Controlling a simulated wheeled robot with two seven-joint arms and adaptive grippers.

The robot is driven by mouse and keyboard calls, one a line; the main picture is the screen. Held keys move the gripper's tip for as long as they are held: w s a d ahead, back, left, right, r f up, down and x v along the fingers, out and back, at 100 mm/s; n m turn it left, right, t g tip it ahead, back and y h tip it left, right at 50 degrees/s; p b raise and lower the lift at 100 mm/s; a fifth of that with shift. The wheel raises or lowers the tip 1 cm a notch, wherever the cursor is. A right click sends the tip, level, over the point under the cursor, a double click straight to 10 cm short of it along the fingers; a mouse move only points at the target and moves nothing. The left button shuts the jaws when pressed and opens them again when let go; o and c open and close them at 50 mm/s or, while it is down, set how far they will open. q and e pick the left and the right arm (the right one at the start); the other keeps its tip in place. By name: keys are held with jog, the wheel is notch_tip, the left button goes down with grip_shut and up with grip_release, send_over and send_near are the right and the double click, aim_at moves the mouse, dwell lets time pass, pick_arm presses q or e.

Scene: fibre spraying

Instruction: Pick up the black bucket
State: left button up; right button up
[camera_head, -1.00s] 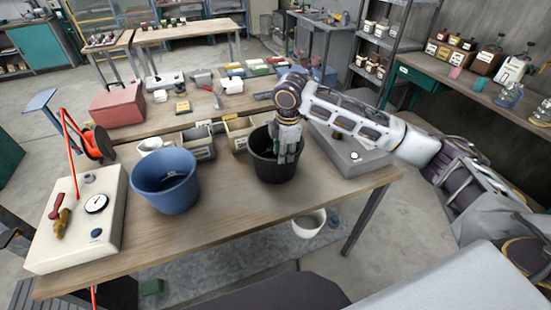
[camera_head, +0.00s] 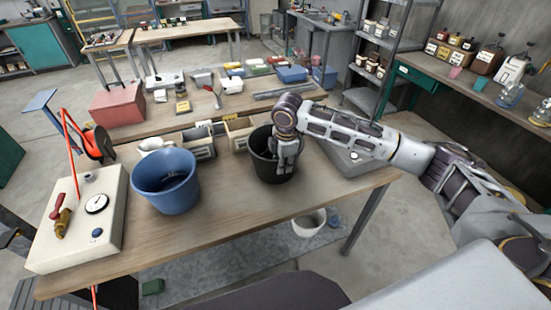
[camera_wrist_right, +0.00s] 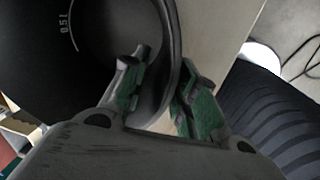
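The black bucket (camera_head: 266,171) stands upright on the wooden table, right of a blue bucket (camera_head: 165,185). My right gripper (camera_head: 287,162) is over the black bucket's right side, pointing down. In the right wrist view, the black bucket (camera_wrist_right: 35,85) fills the left part, with a 0.5 l mark inside. There my right gripper (camera_wrist_right: 164,64) has its two green-padded fingers apart, one inside the bucket and one outside, with the rim between them. A gap shows between the fingers and the wall. My left gripper is not in view.
A cream box with a gauge (camera_head: 80,225) stands at the table's left. A grey flat device (camera_head: 350,158) lies right of the black bucket, under my right arm. Small bins (camera_head: 240,132) and a white pitcher (camera_head: 156,146) stand behind the buckets. The table's front strip is clear.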

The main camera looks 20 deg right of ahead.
jog(key=shift+w+f, duration=0.2)
jog(key=shift+f, duration=0.95)
jog(key=shift+w+f, duration=0.15)
jog(key=shift+f, duration=0.95)
grip_shut()
